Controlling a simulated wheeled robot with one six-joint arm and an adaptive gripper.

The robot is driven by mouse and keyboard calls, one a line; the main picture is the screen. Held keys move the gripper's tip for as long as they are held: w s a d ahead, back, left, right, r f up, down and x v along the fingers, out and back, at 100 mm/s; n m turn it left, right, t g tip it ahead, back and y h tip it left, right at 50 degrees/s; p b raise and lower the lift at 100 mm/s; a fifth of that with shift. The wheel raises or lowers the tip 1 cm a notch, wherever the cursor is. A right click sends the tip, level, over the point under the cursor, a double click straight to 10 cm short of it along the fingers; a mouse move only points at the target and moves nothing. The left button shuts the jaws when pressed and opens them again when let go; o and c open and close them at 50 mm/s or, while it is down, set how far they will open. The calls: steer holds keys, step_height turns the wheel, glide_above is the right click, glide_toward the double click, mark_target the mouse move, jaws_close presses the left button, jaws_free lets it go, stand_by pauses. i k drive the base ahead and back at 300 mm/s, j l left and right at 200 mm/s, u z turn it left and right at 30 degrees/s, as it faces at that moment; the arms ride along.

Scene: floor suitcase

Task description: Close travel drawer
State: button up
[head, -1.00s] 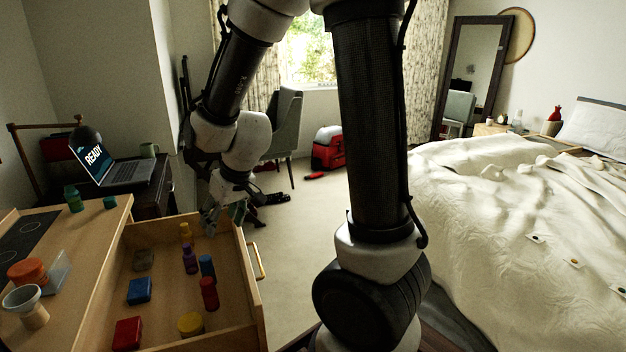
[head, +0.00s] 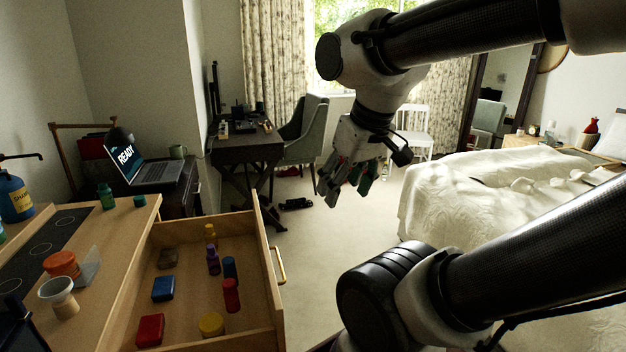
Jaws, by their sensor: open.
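The travel drawer (head: 262,250) is a light wooden drawer, pulled out to the right of the wooden cabinet top (head: 128,215). Its brass handle (head: 279,265) is on the outer face, on the right. Inside lie several items, among them a red box (head: 150,330), a blue box (head: 163,288), a red bottle (head: 231,295) and a purple bottle (head: 213,262). My gripper (head: 342,190) is open and empty. It hangs in the air to the upper right of the drawer, apart from the handle.
On the cabinet top stand an orange jar (head: 63,264), a white cup (head: 58,296) and a blue pump bottle (head: 15,196). A laptop (head: 140,165) sits behind. A dark desk (head: 246,148) and grey chair (head: 306,130) stand farther back.

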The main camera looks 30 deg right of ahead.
mark_target(260, 326)
steer(key=l+u, duration=0.15)
steer(key=l, duration=0.3)
steer(key=k+l+u, duration=0.1)
steer(key=l, duration=0.4)
steer(key=l+u, duration=0.15)
steer(key=l, duration=0.3)
steer(key=k, duration=0.05)
